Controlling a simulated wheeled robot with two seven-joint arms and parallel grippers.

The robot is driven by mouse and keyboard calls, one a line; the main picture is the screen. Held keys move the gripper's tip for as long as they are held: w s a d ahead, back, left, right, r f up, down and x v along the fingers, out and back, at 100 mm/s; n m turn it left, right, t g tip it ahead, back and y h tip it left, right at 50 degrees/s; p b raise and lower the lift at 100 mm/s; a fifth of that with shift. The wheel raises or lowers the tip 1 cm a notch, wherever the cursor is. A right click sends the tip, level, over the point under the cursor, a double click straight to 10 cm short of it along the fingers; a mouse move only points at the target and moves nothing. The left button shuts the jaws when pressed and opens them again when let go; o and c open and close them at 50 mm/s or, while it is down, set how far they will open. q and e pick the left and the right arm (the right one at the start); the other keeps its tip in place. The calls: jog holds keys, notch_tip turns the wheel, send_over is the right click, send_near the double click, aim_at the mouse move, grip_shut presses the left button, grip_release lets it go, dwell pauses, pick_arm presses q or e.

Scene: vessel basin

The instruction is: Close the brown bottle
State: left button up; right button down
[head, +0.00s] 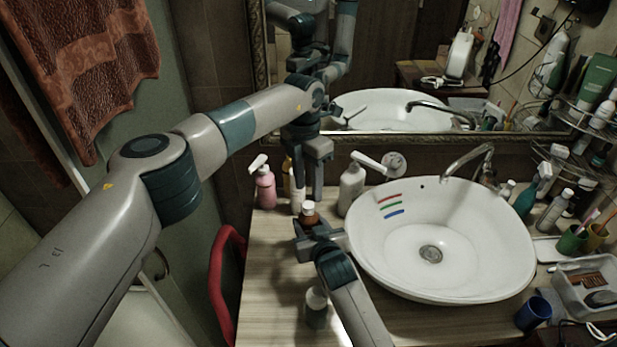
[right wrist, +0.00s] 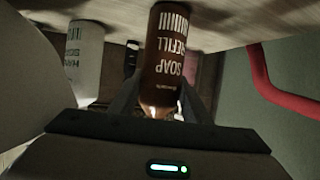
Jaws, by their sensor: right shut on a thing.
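The brown bottle (head: 310,217) stands on the counter left of the basin, with a small white piece at its top. In the right wrist view the brown bottle (right wrist: 172,60) appears upside down, with a white "SOAP REFILL" label. My right gripper (head: 316,230) is shut on it, one finger on each side near its upper part. My left gripper (head: 309,192) points down just above the bottle top. A gap shows between its fingers, but I cannot tell whether the fingertips grip the white piece.
The white basin (head: 400,260) is close on the right. A pink bottle (head: 265,188) and a white pump bottle (head: 351,190) stand behind. Another bottle (head: 316,308) stands in front, beside my right arm. A red curved bar (head: 216,280) is left of the counter.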

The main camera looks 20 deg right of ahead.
aim_at(309, 204)
pick_arm(q)
jog(key=n, duration=0.6)
jog(key=shift+r, duration=0.25)
jog(key=n, duration=0.5)
jog(key=shift+r+n, duration=0.2)
jog(key=shift+n, duration=0.1)
jog(key=n, duration=0.5)
jog(key=shift+r+n+t, duration=0.25)
jog(key=shift+n+t, duration=0.05)
jog(key=shift+n, duration=0.1)
jog(key=n, duration=0.6)
jog(key=shift+r, duration=0.25)
jog(key=shift+f, duration=0.1)
jog(key=shift+f, duration=3.9)
jog(key=shift+c, duration=0.6)
grip_shut()
